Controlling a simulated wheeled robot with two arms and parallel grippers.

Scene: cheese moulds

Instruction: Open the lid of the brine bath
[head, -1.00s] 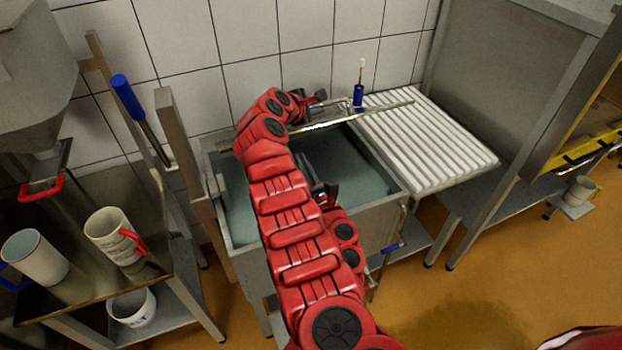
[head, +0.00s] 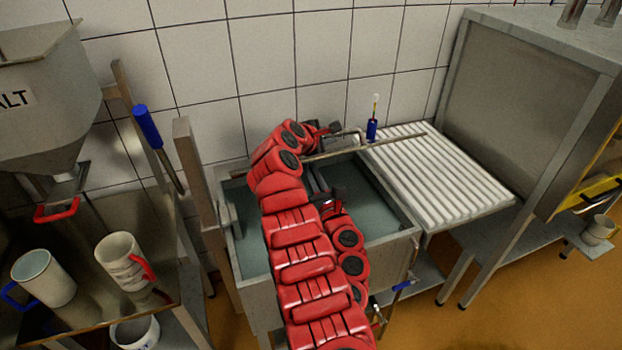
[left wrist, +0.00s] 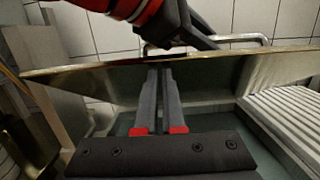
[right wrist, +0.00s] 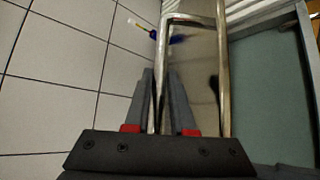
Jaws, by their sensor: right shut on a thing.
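The brine bath (head: 243,281) is a steel tank with greenish liquid, its top uncovered in the head view. Its lid (head: 375,144) stands raised over the back, seen nearly edge-on. In the left wrist view, the lid (left wrist: 205,75) crosses above my left fingers. My right gripper (head: 328,129) is at the lid's upper side, shut on the lid's handle, a thin metal bar (right wrist: 182,18). The bar also shows in the left wrist view (left wrist: 245,38). My left gripper (head: 330,200) is over the tank in front of the lid, its fingers (left wrist: 157,70) together and empty. Contact with the lid is unclear.
A side table (head: 85,290) with mugs (head: 125,262) stands left, below a salt hopper (head: 45,115). The tiled wall is close behind.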

